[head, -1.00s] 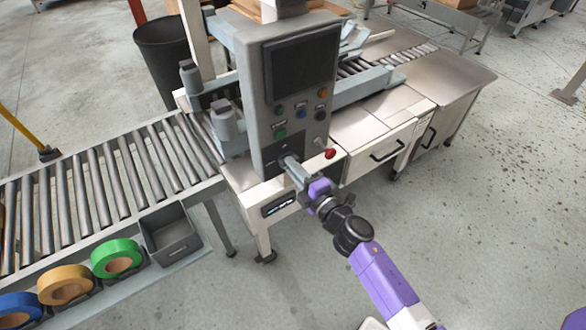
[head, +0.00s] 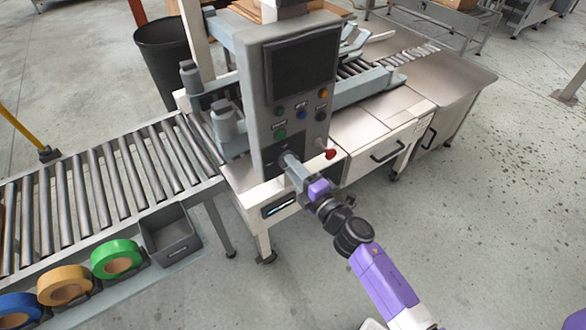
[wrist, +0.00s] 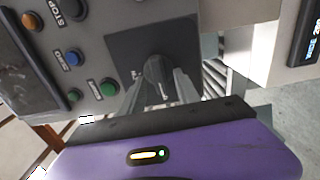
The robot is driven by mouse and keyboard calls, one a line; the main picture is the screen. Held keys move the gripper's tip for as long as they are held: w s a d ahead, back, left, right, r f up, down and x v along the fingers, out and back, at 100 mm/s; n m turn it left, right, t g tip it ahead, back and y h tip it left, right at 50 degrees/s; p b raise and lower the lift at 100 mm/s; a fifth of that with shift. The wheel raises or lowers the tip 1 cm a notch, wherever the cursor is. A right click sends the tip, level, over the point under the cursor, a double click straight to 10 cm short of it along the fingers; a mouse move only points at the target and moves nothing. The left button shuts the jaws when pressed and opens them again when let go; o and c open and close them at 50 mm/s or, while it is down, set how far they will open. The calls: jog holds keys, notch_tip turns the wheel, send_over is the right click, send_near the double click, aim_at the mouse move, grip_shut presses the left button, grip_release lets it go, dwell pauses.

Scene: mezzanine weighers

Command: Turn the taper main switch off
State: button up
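The taper main switch (wrist: 156,72) is a dark rotary knob on a dark square plate low on the grey control panel (head: 257,100). In the wrist view it sits between the two pale fingers of my gripper (wrist: 160,88), with its grip bar running roughly along the fingers. In the head view my gripper (head: 292,168) reaches the lower part of the panel and hides the knob. The fingers flank the knob closely, but I cannot tell whether both press on it. Small marks beside the knob are too blurred to read.
A red mushroom button (head: 329,154) stands just right of my gripper. Coloured push buttons (wrist: 72,57) lie above the switch on the panel. A roller conveyor (head: 110,185) runs left, with a grey bin (head: 170,236) and tape rolls (head: 117,259) along its edge.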

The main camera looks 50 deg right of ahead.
jog(key=b+v, duration=0.2)
jog(key=v, duration=0.5)
jog(key=shift+s, duration=0.4)
jog(key=shift+a, duration=0.15)
